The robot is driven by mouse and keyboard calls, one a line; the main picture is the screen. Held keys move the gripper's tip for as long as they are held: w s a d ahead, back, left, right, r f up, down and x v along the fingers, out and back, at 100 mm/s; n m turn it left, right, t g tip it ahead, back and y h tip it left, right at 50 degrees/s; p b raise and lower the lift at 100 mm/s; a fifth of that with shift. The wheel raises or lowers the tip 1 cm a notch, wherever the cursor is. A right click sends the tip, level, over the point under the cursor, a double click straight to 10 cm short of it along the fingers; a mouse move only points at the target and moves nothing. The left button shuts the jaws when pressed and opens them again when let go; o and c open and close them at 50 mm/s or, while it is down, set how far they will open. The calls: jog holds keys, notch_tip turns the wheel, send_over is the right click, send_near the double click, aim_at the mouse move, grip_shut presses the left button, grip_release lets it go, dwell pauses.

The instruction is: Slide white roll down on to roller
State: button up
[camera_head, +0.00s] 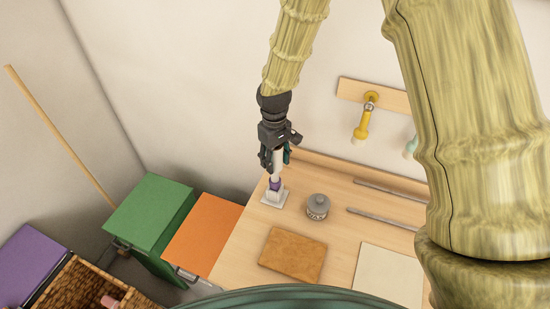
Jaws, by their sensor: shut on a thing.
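My gripper (274,158) is dark and points down above the far left part of the wooden table. It is shut on a narrow white piece, which looks like the white roll (277,167), held upright between the fingers. Just below it a small purple part (275,184) shows, on or over a pale square base (273,199) standing on the table. I cannot tell whether the purple part is the roller, or whether the roll touches it or surrounds it. The fingers hide part of the roll.
A grey wax jar (318,206) stands close to the right of the base. A brown sheet (292,254), a cream sheet (379,273) and metal rails (392,190) lie on the table (240,245). A yellow-handled tool (361,125) hangs on the wall. Green (150,214) and orange (203,232) boxes stand left.

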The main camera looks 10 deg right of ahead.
aim_at(275, 172)
jog(key=shift+s+f+b, duration=0.15)
jog(key=shift+f+b, duration=1.1)
jog(key=shift+f, duration=1.75)
dwell(4.9)
